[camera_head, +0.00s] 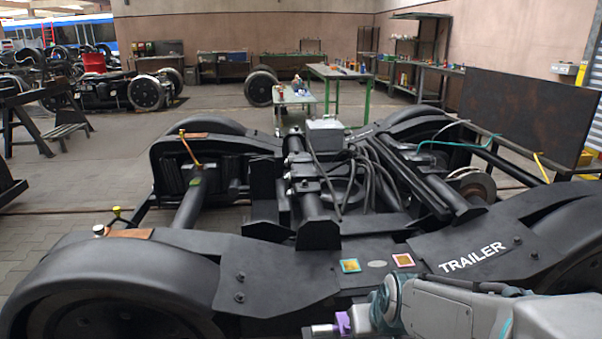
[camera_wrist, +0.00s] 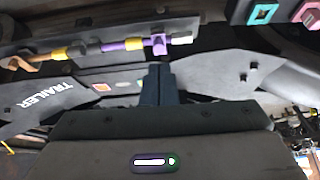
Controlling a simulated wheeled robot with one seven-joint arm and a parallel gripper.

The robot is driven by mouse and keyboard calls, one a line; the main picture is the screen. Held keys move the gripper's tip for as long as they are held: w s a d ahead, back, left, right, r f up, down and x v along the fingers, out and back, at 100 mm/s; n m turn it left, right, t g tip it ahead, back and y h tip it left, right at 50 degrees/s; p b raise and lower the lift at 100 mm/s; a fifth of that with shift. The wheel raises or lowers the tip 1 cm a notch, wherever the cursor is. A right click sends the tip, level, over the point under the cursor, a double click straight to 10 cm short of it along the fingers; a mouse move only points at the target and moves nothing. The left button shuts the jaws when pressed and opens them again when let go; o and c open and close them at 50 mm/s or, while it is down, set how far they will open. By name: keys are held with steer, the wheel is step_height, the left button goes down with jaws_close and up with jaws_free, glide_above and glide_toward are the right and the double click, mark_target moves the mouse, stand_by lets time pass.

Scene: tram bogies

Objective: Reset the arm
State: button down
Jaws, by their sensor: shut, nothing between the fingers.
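My arm (camera_head: 440,308) shows at the lower right in the head view, over the near side of the black trailer bogie (camera_head: 280,268). My gripper itself cannot be made out there. In the wrist view my gripper (camera_wrist: 158,72) is shut and empty, its dark fingers together at the middle. Its tips are just below a purple rod (camera_wrist: 125,45) with yellow bands in the picture; I cannot tell whether they touch. A purple part (camera_head: 343,322) also shows beside my arm in the head view. The bogie's TRAILER plate (camera_wrist: 45,97) lies at the left in the wrist view.
Teal and pink blocks (camera_wrist: 263,14) hang at the wrist view's upper right. Green-legged tables (camera_head: 340,72) and a dark panel (camera_head: 528,115) stand behind. Open floor (camera_head: 70,185) lies left.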

steer(key=s+r+g+p, duration=0.1)
steer(key=s+r+p, duration=0.2)
steer(key=r+p, duration=0.4)
steer(key=s+d+r+g+p, duration=0.1)
steer(key=s+r+p, duration=0.2)
steer(key=r+p, duration=0.4)
steer(key=s+r+m+p, duration=0.1)
steer(key=s+r+p, duration=0.2)
steer(key=r+p, duration=0.5)
step_height(320, 180, up, 6)
steer(key=shift+d+f+g+h, duration=0.2)
steer(key=shift+g+h, duration=0.1)
steer(key=shift+g, duration=0.1)
